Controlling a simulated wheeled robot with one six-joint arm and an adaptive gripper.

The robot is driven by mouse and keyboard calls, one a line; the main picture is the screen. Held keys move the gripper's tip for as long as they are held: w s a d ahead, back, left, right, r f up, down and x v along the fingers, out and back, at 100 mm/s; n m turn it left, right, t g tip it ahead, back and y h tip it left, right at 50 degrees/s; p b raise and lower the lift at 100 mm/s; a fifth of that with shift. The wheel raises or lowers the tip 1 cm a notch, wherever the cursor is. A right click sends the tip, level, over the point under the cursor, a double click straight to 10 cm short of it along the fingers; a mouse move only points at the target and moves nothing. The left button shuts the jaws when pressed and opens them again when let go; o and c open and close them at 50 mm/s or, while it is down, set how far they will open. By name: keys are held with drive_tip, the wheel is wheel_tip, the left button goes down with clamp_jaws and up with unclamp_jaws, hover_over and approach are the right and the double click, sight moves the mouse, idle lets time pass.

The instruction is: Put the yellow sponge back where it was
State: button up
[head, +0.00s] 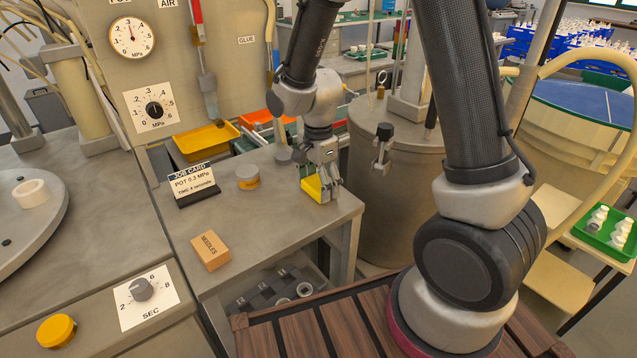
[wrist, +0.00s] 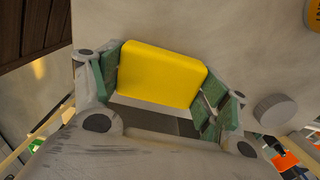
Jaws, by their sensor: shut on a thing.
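The yellow sponge (head: 313,187) is at the right side of the small grey bench, near its right edge. My gripper (head: 325,185) reaches down from above and is shut on the sponge. In the wrist view the sponge (wrist: 162,74) sits between the two green-padded fingers (wrist: 160,90), with a finger against each end. The bench surface shows around it. I cannot tell whether the sponge touches the bench or is held just above it.
On the bench (head: 275,225) stand a job card (head: 193,183), a round tin (head: 248,178) and a needles box (head: 210,250). A yellow tray (head: 207,140) is behind. A large grey drum (head: 390,215) stands right of the bench. The bench middle is clear.

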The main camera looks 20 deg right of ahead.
sight(319, 183)
drive_tip(key=o, duration=1)
drive_tip(key=shift+f, duration=0.1)
wheel_tip(319, 183, up, 12)
drive_tip(key=s+d+r+n+t, duration=0.2)
drive_tip(key=s+d+r+n, duration=0.4)
drive_tip(key=s, duration=0.3)
drive_tip(key=s+d+r+n+t, duration=0.2)
drive_tip(key=s+d+r+n, duration=0.4)
drive_tip(key=s+d+n, duration=0.2)
drive_tip(key=shift+s+d, duration=0.45)
drive_tip(key=shift+s, duration=0.6)
